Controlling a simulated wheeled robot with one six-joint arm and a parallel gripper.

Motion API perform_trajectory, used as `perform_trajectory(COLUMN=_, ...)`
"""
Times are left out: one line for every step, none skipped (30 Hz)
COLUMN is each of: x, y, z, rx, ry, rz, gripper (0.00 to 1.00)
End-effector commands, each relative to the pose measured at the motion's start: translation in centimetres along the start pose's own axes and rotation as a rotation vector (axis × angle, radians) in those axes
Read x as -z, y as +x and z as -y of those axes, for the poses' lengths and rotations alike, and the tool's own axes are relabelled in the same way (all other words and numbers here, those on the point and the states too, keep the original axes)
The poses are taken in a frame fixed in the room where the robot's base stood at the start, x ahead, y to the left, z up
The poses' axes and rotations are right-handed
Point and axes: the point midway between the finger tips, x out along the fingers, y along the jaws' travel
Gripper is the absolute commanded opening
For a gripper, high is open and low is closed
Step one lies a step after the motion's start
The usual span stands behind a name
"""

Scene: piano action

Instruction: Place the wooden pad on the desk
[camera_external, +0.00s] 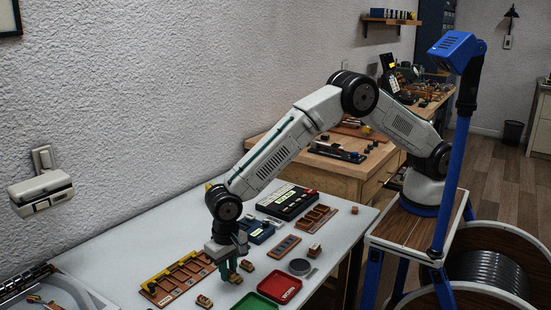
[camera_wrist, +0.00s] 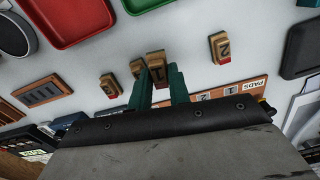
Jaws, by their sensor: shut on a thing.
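My gripper (camera_external: 228,272) points down low over the white desk (camera_external: 115,245). In the wrist view its green fingers (camera_wrist: 159,84) are shut on a wooden pad marked 1 (camera_wrist: 156,66), with red on its end. In the external view the held pad (camera_external: 235,278) shows small at the fingertips; whether it touches the desk I cannot tell. Another wooden pad (camera_wrist: 137,68) shows just left of the held one, partly hidden. A small wooden pad (camera_wrist: 108,85) lies further left, and a pad marked 2 (camera_wrist: 220,47) lies to the right.
A wooden tray labelled PADS (camera_wrist: 252,87) lies by the gripper. A red tray (camera_external: 280,285) and a green tray (camera_external: 252,303) are at the desk's front, near a round grey dish (camera_external: 299,266). A slotted board (camera_external: 284,246), blue box (camera_external: 257,232) and black device (camera_external: 287,201) stand behind.

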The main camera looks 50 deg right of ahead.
Motion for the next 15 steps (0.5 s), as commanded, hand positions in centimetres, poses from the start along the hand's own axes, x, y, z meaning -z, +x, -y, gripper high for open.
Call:
perform_trajectory(x=0.6, y=0.2, z=0.8, rx=0.0, ry=0.0, rz=0.0, gripper=0.0)
perform_trajectory(x=0.9, y=0.2, z=1.2, rx=0.001, ry=0.0, rz=0.0, gripper=0.0)
perform_trajectory(x=1.2, y=0.2, z=1.6, rx=0.001, ry=-0.001, rz=0.0, gripper=0.0)
perform_trajectory(x=1.4, y=0.3, z=1.8, rx=-0.001, ry=-0.001, rz=0.0, gripper=0.0)
perform_trajectory(x=1.5, y=0.3, z=2.0, rx=0.0, ry=-0.001, rz=0.0, gripper=0.0)
perform_trajectory(x=1.7, y=0.3, z=2.2, rx=0.0, ry=-0.001, rz=0.0, gripper=0.0)
perform_trajectory(x=1.8, y=0.3, z=2.3, rx=0.0, ry=-0.001, rz=0.0, gripper=0.0)
perform_trajectory(x=1.8, y=0.3, z=2.4, rx=0.0, ry=-0.001, rz=0.0, gripper=0.0)
perform_trajectory(x=2.0, y=0.3, z=2.5, rx=0.0, ry=-0.001, rz=0.0, gripper=0.0)
perform_trajectory(x=2.1, y=0.3, z=2.7, rx=0.0, ry=-0.001, rz=0.0, gripper=0.0)
perform_trajectory(x=2.3, y=0.4, z=2.9, rx=-0.001, ry=-0.001, rz=0.0, gripper=0.0)
perform_trajectory(x=2.2, y=1.1, z=2.7, rx=-0.004, ry=-0.001, rz=0.002, gripper=0.0)
perform_trajectory(x=2.1, y=1.6, z=2.7, rx=-0.004, ry=-0.001, rz=0.002, gripper=0.0)
perform_trajectory(x=2.1, y=2.1, z=2.7, rx=-0.003, ry=-0.001, rz=0.001, gripper=0.0)
perform_trajectory(x=2.1, y=2.8, z=2.7, rx=-0.003, ry=-0.001, rz=0.002, gripper=0.0)
